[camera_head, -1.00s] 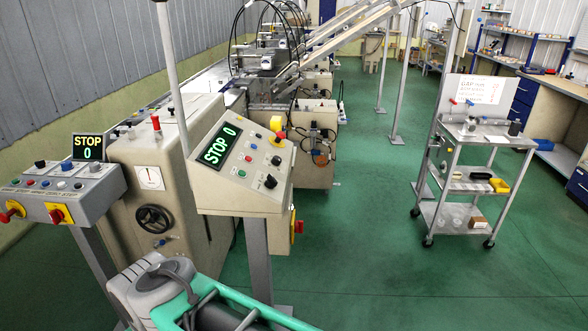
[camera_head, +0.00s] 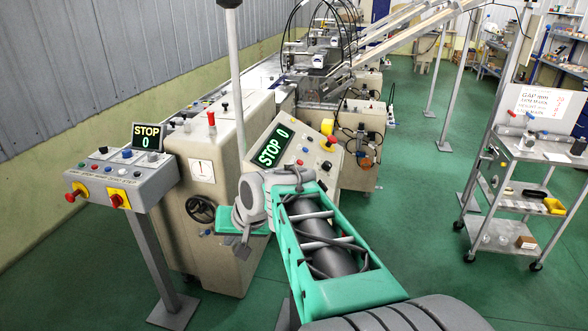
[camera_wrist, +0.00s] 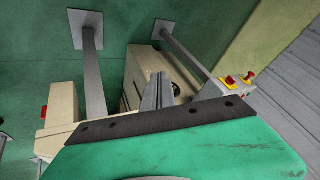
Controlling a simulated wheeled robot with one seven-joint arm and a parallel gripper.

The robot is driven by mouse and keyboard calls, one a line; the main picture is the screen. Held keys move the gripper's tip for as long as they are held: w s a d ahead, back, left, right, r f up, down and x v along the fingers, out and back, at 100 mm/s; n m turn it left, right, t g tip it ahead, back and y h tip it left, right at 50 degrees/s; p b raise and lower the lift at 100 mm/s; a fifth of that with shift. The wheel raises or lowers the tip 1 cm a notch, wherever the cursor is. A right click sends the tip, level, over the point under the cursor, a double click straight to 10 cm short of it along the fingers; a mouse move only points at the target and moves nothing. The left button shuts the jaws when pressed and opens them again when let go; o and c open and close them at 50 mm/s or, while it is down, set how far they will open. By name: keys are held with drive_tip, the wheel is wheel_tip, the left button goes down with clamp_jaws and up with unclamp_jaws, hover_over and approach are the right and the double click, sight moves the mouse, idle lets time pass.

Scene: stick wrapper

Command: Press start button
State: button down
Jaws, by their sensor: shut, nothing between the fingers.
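The beige control panel (camera_head: 318,150) has a green-lit display reading STOP 0, several small buttons and a red emergency knob on yellow. My arm hides its lower part, and no green button shows on it now. A second grey console (camera_head: 150,186) at left also has a display (camera_head: 146,135) reading STOP 0, with small buttons on top; I cannot tell which is start. My gripper (camera_head: 244,252) is shut and empty, pointing down in front of the machine, between console and panel, apparently touching neither. Its closed fingers also show in the wrist view (camera_wrist: 157,80).
The beige machine body (camera_head: 218,160) with a handwheel (camera_head: 201,209) stands behind my gripper. A thin pole (camera_head: 234,80) rises behind the arm. A grey trolley (camera_head: 520,185) stands at right. Green floor (camera_head: 420,240) is clear between machine and trolley.

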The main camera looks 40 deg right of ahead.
drive_tip(key=d+r+m+t+p, duration=0.1)
drive_tip(key=d+r+m+t, duration=0.1)
drive_tip(key=d+r, duration=0.3)
drive_tip(key=w+d+r+m+t+h+p, duration=0.1)
drive_tip(key=d+r+m, duration=0.3)
drive_tip(key=d, duration=0.9)
drive_tip(key=d+r+m+t+p, duration=0.2)
drive_tip(key=d+r, duration=0.3)
drive_tip(key=d, duration=0.5)
drive_tip(key=shift+w+r+m+t, duration=0.2)
drive_tip(key=shift+r+m+t, duration=0.15)
drive_tip(key=shift+m+t, duration=0.2)
drive_tip(key=w+f+b, duration=0.1)
drive_tip(key=f+b, duration=0.1)
drive_tip(key=a+f+b, duration=0.1)
drive_tip(key=f+b, duration=0.1)
drive_tip(key=w+a+f+b, duration=0.1)
drive_tip(key=f+b, duration=0.1)
drive_tip(key=shift+w+f, duration=0.35)
drive_tip(key=shift+w+a+f+b, duration=0.25)
drive_tip(key=shift+w+f+b, duration=0.1)
drive_tip(key=shift+f, duration=0.2)
drive_tip(key=shift+f, duration=0.1)
drive_tip(key=shift+w+a+f, duration=0.15)
drive_tip(key=shift+f, duration=0.15)
